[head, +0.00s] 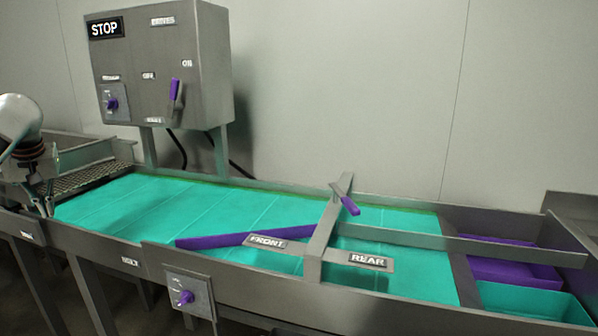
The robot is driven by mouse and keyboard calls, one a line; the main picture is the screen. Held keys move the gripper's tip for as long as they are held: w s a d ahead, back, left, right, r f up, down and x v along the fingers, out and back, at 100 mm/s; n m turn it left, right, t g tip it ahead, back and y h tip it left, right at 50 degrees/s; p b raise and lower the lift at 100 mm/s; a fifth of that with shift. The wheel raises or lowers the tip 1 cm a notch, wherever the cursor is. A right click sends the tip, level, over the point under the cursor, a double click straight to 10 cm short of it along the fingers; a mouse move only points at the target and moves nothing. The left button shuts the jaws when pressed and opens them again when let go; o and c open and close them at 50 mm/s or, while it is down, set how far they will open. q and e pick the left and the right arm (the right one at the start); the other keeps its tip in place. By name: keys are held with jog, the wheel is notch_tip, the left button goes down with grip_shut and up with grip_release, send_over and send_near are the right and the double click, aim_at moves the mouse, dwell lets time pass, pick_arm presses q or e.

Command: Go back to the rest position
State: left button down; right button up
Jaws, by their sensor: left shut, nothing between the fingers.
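My left gripper (45,200) is at the left edge of the head view, by the left end of the conveyor trough. Its fingers point down and are shut with nothing between them. It is beside the perforated metal plate (95,178) and touches no loose object that I can make out. The end of my left arm shows above it. My right gripper is not in view.
A teal conveyor belt (135,215) runs rightward between metal rails. A purple diverter bar (245,237) crosses it near the FRONT and REAR labels. A grey control box (160,70) stands behind. A teal bin (530,302) and purple bin (510,262) are at right.

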pick_arm(q)
notch_tip(320, 180, down, 24)
jog(key=m+t+y, duration=0.1)
jog(key=m, duration=0.3)
jog(key=s+d+f+m+t, duration=0.2)
jog(key=s+d+f+m, duration=0.15)
jog(key=f, duration=0.45)
jog(key=s+d+f+m+t, duration=0.1)
jog(key=s+d+f+m, duration=0.2)
jog(key=s+f, duration=0.35)
jog(key=s+d+f+m+t+h, duration=0.1)
jog(key=s+d+f+m+h, duration=0.3)
jog(key=s+d, duration=0.35)
jog(key=s+d+f+m+t+h, duration=0.15)
jog(key=s+d+f+m, duration=0.25)
jog(key=s+d+m, duration=0.4)
jog(key=s+d+f+n, duration=0.1)
jog(key=d+n, duration=0.4)
jog(key=d, duration=0.6)
jog(key=s+d+f+n+t+h, duration=0.1)
jog(key=s+d+f+n, duration=0.1)
jog(key=d+n, duration=0.4)
jog(key=d, duration=0.5)
jog(key=shift+s+d+f, duration=0.2)
jog(key=shift+d+f, duration=0.1)
